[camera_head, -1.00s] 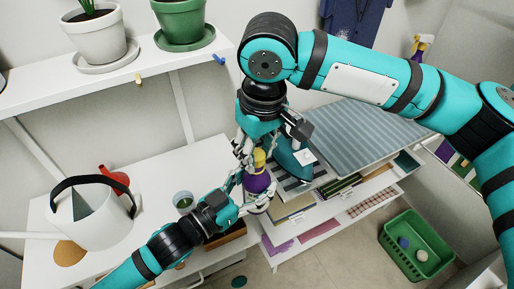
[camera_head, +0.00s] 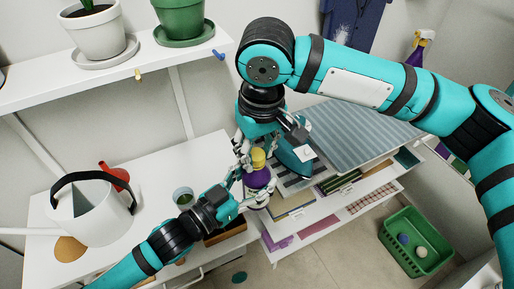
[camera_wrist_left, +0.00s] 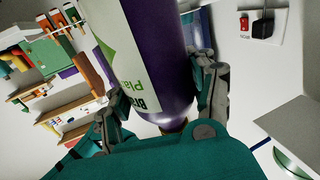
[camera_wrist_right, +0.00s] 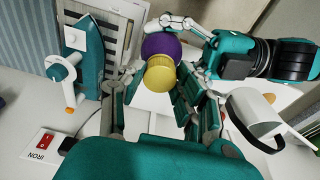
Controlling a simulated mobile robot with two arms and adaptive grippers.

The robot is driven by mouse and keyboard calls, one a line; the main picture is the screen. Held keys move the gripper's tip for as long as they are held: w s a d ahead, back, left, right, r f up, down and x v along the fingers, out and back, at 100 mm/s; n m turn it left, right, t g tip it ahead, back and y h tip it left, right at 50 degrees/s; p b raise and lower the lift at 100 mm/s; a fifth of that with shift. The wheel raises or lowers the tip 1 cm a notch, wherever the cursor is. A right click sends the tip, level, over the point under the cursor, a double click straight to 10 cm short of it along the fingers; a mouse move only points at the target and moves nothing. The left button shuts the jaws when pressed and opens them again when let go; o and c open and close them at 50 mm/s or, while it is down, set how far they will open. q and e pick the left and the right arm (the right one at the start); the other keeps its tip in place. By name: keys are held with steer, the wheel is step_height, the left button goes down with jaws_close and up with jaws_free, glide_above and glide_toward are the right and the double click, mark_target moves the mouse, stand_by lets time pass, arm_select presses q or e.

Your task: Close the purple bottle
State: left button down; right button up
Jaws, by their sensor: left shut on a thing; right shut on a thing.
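The purple bottle (camera_head: 258,180) is held upright above the gap between the white table and the iron's shelf. Its yellow cap (camera_head: 258,157) is on top; the right wrist view shows the cap (camera_wrist_right: 160,73) over the purple body (camera_wrist_right: 163,44). My left gripper (camera_head: 250,188) is shut on the bottle's body from the side; the left wrist view shows the purple body with its white and green label (camera_wrist_left: 160,55) between the fingers. My right gripper (camera_head: 250,156) comes from above and is shut on the cap. Whether the cap sits fully on the neck is hidden.
A teal iron (camera_head: 289,158) stands close beside the right gripper, in front of a striped ironing surface (camera_head: 365,135). A green crate (camera_head: 415,245) is on the floor.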

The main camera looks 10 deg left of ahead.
steer(key=m, duration=0.6)
steer(key=shift+a+h, duration=0.15)
steer(key=shift+h, duration=0.25)
steer(key=m, duration=0.4)
steer(key=shift+m, duration=0.3)
steer(key=m+h, duration=0.1)
steer(key=m, duration=0.3)
steer(key=shift+a+m, duration=0.1)
steer(key=shift+m, duration=0.2)
steer(key=m, duration=0.6)
steer(key=shift+w+g, duration=0.1)
steer(key=shift+g, duration=0.3)
steer(key=o, duration=0.7)
steer(key=shift+r, duration=2.25)
